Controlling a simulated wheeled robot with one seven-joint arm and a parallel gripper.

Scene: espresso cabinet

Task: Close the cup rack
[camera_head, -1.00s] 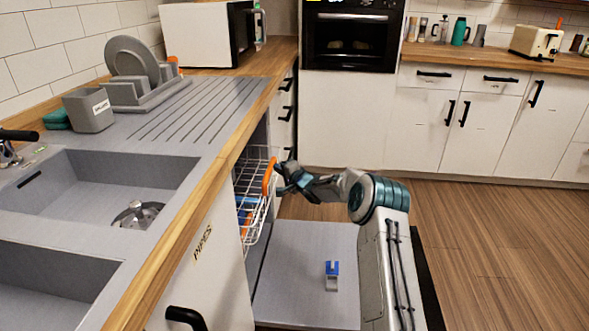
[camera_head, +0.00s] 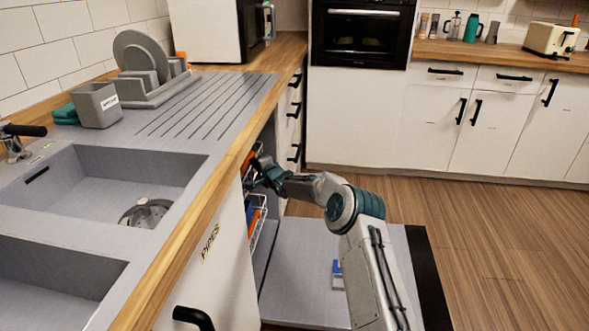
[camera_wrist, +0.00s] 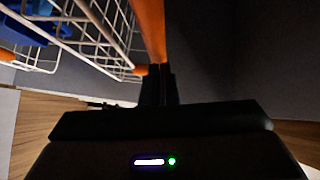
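The cup rack (camera_head: 257,240) is a white wire basket with an orange front handle, inside the open dishwasher under the counter. Most of it is behind the counter edge and front panel in the head view. Its wires show at upper left in the wrist view (camera_wrist: 92,38). My gripper (camera_head: 256,174) is at the rack's front, just under the counter edge. In the wrist view the dark fingers (camera_wrist: 157,82) are close together on the orange handle (camera_wrist: 150,28), and appear shut on it. Blue items (camera_wrist: 38,18) sit in the rack.
The dishwasher door (camera_head: 305,270) lies lowered flat, with a small blue-topped item (camera_head: 337,268) on it, partly behind my arm. The wooden counter edge (camera_head: 190,215) is close to my gripper. Open floor (camera_head: 480,250) is to the right.

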